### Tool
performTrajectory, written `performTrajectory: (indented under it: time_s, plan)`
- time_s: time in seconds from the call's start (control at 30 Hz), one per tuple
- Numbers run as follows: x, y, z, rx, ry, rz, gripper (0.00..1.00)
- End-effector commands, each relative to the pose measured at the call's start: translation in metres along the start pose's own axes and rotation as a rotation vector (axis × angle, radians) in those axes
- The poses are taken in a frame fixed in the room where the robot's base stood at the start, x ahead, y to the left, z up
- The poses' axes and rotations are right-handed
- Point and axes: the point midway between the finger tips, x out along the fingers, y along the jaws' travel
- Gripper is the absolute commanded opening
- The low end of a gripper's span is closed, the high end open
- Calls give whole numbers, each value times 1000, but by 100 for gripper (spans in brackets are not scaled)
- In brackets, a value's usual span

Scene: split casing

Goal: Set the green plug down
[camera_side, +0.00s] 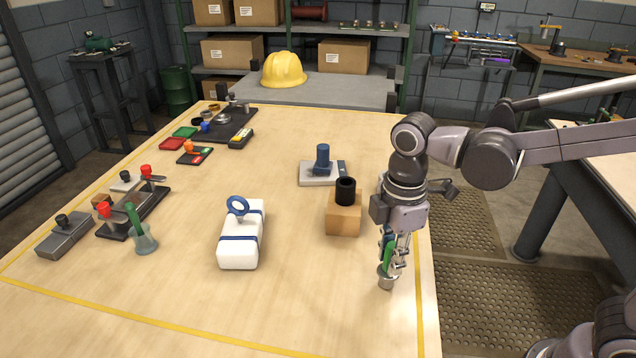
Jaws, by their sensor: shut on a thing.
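My gripper (399,254) points down near the right edge of the table. It is shut on the green plug (388,258), which shows as a green strip between the fingers. A small grey metal cylinder (387,281) is just below the fingertips. I cannot tell whether it is part of the plug or a separate piece, or whether it touches the tabletop. The fingers hide much of the plug.
A wooden block with a black ring (344,190) stands left of my gripper. A white case with blue bands (241,248) lies further left. A grey base with a blue post (322,160) is behind. Red-knobbed clamps (104,210) and a green-handled cup (144,240) stand at left. The front table is clear.

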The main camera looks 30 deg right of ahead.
Motion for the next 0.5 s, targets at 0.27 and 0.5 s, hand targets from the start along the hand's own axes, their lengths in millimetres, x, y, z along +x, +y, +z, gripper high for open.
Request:
performTrajectory:
  time_s: [0.27,0.5]
  plan:
    - [3,0,0,0,0,0,46]
    - [3,0,0,0,0,0,46]
